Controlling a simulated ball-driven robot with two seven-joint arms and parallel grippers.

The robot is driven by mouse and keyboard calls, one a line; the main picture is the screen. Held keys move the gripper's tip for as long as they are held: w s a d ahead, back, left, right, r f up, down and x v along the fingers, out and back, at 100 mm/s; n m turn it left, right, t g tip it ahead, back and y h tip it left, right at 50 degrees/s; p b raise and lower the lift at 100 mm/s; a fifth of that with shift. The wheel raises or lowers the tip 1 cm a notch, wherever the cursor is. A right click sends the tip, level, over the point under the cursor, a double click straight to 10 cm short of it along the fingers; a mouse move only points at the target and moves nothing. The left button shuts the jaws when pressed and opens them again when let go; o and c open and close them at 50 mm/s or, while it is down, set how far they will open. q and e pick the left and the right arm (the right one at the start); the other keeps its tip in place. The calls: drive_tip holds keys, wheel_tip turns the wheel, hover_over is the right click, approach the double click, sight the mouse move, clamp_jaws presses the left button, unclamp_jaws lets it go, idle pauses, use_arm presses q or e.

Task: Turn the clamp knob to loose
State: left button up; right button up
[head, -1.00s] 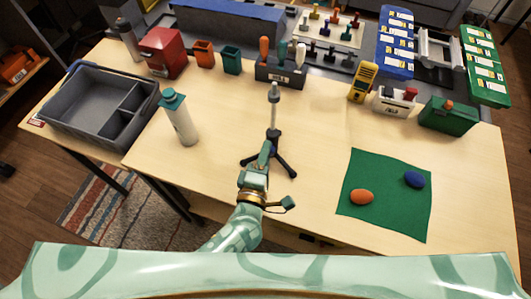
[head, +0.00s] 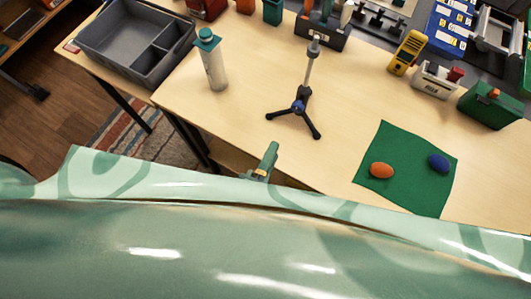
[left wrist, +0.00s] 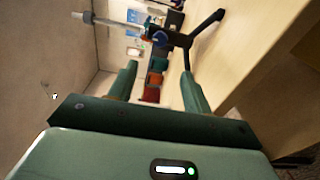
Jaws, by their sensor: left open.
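A small stand with a silver post (head: 309,70) and black tripod legs (head: 312,129) stands upright on the wooden table. A blue knob (head: 298,106) sits low on its post, where the legs meet. In the left wrist view the stand lies sideways, with the blue knob (left wrist: 160,40) ahead of the fingers. My left gripper (head: 266,160) is at the table's front edge, nearer to me than the stand and apart from it. In the left wrist view its two green fingers (left wrist: 158,85) are spread with nothing between them. My right gripper is not in view.
A green mat (head: 410,187) with an orange and a blue lump lies right of the stand. A white bottle (head: 215,68) and a grey tray (head: 95,42) are at the left. Boxes and holders line the back. The table around the stand is clear.

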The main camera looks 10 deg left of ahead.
use_arm(q)
drive_tip(key=v, duration=0.3)
drive_tip(key=shift+w, duration=0.1)
idle(0.4)
